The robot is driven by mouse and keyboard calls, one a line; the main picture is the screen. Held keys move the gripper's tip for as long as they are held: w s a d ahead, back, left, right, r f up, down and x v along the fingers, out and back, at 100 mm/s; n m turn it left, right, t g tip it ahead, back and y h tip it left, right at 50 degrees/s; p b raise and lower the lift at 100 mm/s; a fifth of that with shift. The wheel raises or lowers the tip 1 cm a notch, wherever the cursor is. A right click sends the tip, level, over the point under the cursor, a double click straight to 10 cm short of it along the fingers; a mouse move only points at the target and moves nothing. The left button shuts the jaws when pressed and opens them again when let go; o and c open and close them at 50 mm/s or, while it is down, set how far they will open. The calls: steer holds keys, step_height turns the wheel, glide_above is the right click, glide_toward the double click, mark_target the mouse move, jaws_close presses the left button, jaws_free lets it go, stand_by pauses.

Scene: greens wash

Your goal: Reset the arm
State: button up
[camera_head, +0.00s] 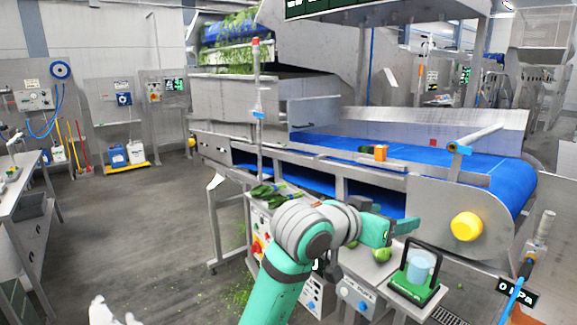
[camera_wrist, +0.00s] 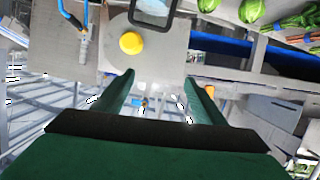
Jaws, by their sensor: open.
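My gripper (camera_head: 392,228) is at the end of my teal and grey arm, in front of the blue conveyor belt and above the small side shelf. In the wrist view its two dark green fingers (camera_wrist: 160,84) are spread apart with nothing between them. Beyond the fingertips the wrist view shows a grey metal panel with a yellow knob (camera_wrist: 131,43).
A blue conveyor belt (camera_head: 475,172) runs behind my arm, with a yellow roller cap (camera_head: 466,226) at its end. Green vegetables (camera_head: 381,255) and a green tray with a clear container (camera_head: 421,268) are close by the gripper. Open floor (camera_head: 120,225) lies left.

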step_height(320, 180, down, 11)
steer(key=w+a+n+t+h, duration=0.1)
steer(key=w+a+n+t, duration=0.1)
steer(key=n+t, duration=0.15)
steer(key=s+a+f+n+t+y, duration=0.1)
steer(key=s+a+f+n+y, duration=0.2)
steer(key=f, duration=0.5)
steer(key=s+a+f+n+t+y, duration=0.25)
steer(key=s+f, duration=0.25)
steer(key=f, duration=0.4)
steer(key=s+a+f+n+t+y, duration=0.1)
steer(key=s+a+f+n+y, duration=0.2)
steer(key=f, duration=0.5)
steer(key=s+a+f+y, duration=0.1)
steer(key=s+a+f, duration=0.15)
steer(key=s, duration=0.35)
steer(key=s+a+f+g+y, duration=0.1)
steer(key=s+a+f, duration=0.1)
steer(key=s+f, duration=0.3)
steer(key=s+a+f+y, duration=0.1)
steer(key=s+a+f, duration=0.1)
steer(key=s, duration=0.5)
steer(key=s+a+r+m, duration=0.1)
steer(key=s+a, duration=0.1)
steer(key=s, duration=0.6)
steer(key=s+a+r+m+y, duration=0.1)
steer(key=s+a, duration=0.1)
steer(key=s, duration=0.7)
steer(key=shift+m+g, duration=0.3)
